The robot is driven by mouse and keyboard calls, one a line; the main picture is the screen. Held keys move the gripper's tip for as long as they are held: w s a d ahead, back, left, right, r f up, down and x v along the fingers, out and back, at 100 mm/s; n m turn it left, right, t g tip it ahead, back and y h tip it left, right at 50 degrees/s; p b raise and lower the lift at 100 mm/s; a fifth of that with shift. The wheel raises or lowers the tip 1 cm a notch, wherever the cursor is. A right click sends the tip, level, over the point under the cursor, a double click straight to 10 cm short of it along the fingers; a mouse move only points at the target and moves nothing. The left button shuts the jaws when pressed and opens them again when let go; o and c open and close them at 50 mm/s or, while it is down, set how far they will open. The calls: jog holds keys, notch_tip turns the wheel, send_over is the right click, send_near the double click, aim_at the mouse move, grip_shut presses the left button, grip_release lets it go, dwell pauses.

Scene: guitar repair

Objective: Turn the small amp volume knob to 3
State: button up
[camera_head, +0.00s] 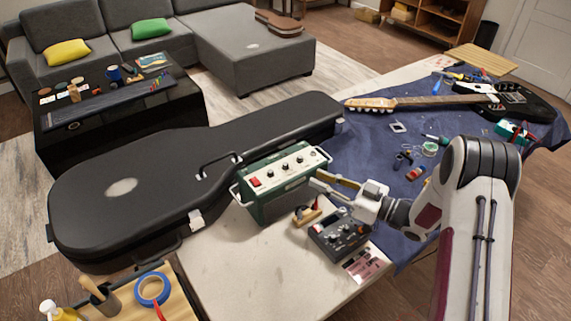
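The small green amp (283,203) stands upright on the workbench, against the black guitar case. Its pale top panel (281,171) carries a red switch (255,181) and a row of small dark knobs (285,166). I cannot read the labels or the knob settings at this size, nor tell which knob is the volume. My gripper (315,179) reaches in from the right, with its fingers pointing left at the amp's right end. Whether the tips touch the amp, and how far apart they are, I cannot tell. I see nothing held between them.
A dark pedal box (338,235) sits below my gripper, with a small wood-handled item (306,214) beside it. The large black guitar case (130,195) lies behind the amp. An electric guitar (480,98) and small tools lie on the blue cloth.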

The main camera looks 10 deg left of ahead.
aim_at(288, 165)
jog(key=shift+w+a, duration=0.1)
jog(key=shift+a, duration=0.05)
jog(key=shift+x, duration=5.85)
jog(key=shift+c, duration=0.5)
jog(key=shift+r, duration=0.1)
grip_shut()
